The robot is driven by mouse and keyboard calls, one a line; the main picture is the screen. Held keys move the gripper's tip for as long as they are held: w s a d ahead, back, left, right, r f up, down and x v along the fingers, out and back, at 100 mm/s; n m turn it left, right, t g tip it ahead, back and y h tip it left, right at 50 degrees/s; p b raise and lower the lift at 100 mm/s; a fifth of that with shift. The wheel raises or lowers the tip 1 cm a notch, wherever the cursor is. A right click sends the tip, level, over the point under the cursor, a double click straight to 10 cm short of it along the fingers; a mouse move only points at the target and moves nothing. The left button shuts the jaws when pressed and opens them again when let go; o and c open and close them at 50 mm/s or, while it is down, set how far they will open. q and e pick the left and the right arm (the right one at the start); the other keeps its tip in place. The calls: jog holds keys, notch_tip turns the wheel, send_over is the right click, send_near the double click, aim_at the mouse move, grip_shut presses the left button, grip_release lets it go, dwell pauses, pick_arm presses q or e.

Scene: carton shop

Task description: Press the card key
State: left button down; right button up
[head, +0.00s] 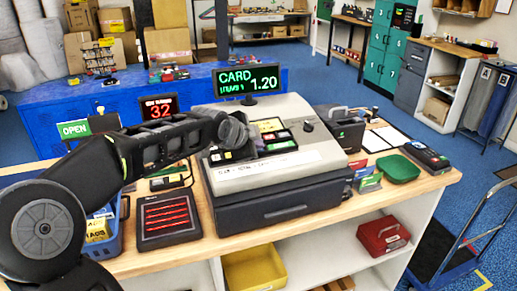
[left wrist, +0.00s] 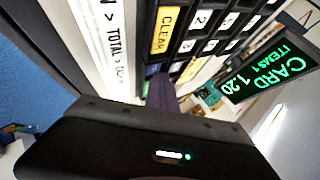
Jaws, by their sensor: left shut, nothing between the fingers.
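The cash register (head: 270,170) stands on the wooden counter, with a keypad on its sloping top. Its display (head: 247,79) reads CARD 1.20 in green, and it also shows in the left wrist view (left wrist: 262,78). Coloured keys (head: 280,146) sit on the keypad's right side; their labels are too small to read, so I cannot tell which is the card key. My left gripper (head: 240,138) is shut and empty over the keypad, hiding its left part. My right gripper is out of view.
A dark tray with red lines (head: 168,217) and a blue basket (head: 103,238) are left of the register. A black box (head: 338,128), a green dish (head: 398,168) and a card terminal (head: 426,157) are to its right. A yellow bin (head: 254,268) is below.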

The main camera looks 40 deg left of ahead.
pick_arm(q)
jog(key=shift+a+r, duration=0.15)
jog(key=shift+r, duration=0.05)
jog(key=shift+r, duration=0.2)
jog(key=shift+s+d+r+p, duration=0.1)
jog(key=shift+d+r+p, duration=0.05)
jog(key=shift+r+p, duration=0.5)
jog(key=shift+s+d+r+p, duration=0.1)
jog(key=shift+d+r+p, duration=0.1)
jog(key=shift+r+p, duration=0.5)
jog(key=shift+s+d+r+p, duration=0.15)
jog(key=shift+r+p, duration=0.2)
jog(key=shift+r, duration=0.6)
jog(key=shift+f, duration=0.1)
